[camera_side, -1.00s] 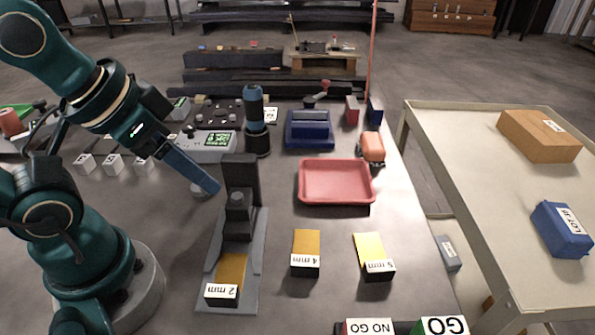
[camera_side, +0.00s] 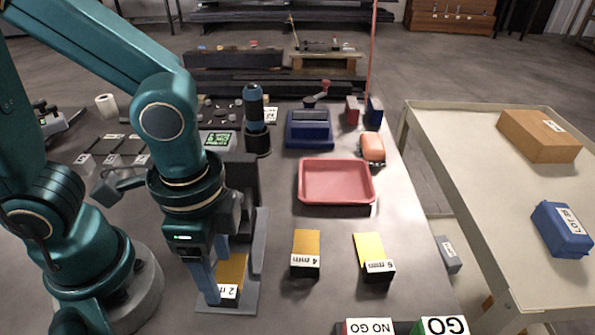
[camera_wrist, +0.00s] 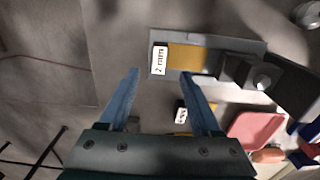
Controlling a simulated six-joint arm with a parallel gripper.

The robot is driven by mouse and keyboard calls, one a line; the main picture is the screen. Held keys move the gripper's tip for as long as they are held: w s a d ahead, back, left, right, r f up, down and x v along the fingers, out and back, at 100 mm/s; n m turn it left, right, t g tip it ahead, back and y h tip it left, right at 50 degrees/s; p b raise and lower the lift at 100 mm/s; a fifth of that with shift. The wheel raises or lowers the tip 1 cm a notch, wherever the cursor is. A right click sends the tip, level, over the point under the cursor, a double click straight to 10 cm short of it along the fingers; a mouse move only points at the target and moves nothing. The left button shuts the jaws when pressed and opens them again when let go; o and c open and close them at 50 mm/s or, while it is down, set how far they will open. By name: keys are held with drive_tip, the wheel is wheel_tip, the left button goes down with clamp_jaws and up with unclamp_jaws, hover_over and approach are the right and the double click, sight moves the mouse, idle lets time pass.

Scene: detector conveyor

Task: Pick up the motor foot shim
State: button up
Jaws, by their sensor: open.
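A yellow plate labelled 2 mm (camera_side: 234,268) lies at the near end of a grey fixture in the side view. In the wrist view the same plate (camera_wrist: 187,57) lies just beyond the fingertips. Yellow plates labelled 4 mm (camera_side: 307,243) and, less legibly, 5 or 6 mm (camera_side: 370,247) sit on dark blocks to its right. Which plate is the motor foot shim is not marked. My gripper (camera_wrist: 160,75) points down, open and empty, with its blue fingers apart. In the side view it is beside the 2 mm label, partly covering it.
The grey fixture (camera_side: 250,270) has a dark upright post behind the 2 mm plate. A red tray (camera_side: 336,182) is behind the other plates. NO GO (camera_side: 368,327) and GO (camera_side: 443,326) blocks stand at the front edge. A side table (camera_side: 480,190) is at right.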

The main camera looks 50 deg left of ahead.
sight(224, 290)
drive_tip(key=shift+s+f, duration=0.1)
drive_tip(key=shift+f, duration=2.4)
clamp_jaws()
